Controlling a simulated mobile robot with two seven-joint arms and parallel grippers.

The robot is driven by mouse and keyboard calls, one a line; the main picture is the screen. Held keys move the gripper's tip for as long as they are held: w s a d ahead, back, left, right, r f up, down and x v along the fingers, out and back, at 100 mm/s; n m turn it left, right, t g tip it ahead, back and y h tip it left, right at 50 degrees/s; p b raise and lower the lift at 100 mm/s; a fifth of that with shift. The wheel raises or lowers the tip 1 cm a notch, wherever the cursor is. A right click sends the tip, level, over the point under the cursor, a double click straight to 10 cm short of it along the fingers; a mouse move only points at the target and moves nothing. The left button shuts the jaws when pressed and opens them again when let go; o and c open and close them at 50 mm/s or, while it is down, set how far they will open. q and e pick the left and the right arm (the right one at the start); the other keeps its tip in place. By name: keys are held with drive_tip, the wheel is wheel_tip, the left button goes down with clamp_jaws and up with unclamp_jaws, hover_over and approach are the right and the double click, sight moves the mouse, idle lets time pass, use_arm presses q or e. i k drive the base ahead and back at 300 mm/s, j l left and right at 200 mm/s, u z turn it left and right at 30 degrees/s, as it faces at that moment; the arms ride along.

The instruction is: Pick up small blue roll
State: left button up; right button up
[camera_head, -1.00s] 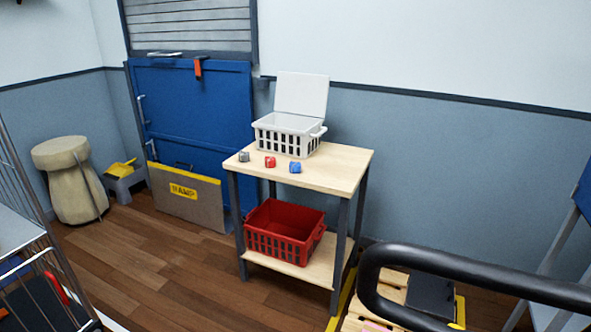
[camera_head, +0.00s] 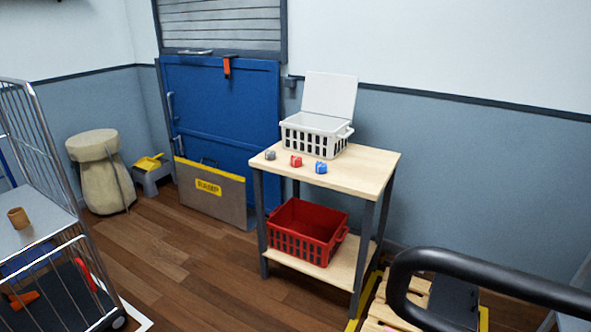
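The small blue roll (camera_head: 321,167) lies on the light wooden top of a small table (camera_head: 365,172), near its front edge. A red roll (camera_head: 296,161) lies to its left, and a grey roll (camera_head: 270,155) lies further left near the table's corner. The three are apart from one another. Neither of my grippers shows in this view.
A white basket (camera_head: 313,139) with its lid up stands behind the rolls. A red crate (camera_head: 300,238) sits on the lower shelf. A wire cart (camera_head: 45,215) stands at left. A black bar (camera_head: 480,270) crosses the lower right. Wooden floor (camera_head: 195,275) is open before the table.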

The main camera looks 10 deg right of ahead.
sight(320, 167)
drive_tip(key=i+j+u, duration=0.1)
drive_tip(key=j+u, duration=0.3)
drive_tip(key=i+j+u, duration=0.15)
drive_tip(key=j, duration=0.25)
drive_tip(key=i+j+u, duration=0.2)
drive_tip(key=i+j+z, duration=0.6)
drive_tip(key=i, duration=0.2)
drive_tip(key=i+z, duration=0.2)
drive_tip(key=z, duration=0.15)
drive_tip(key=i+l+z, duration=0.1)
drive_tip(key=i+z, duration=0.35)
drive_tip(key=z, duration=0.25)
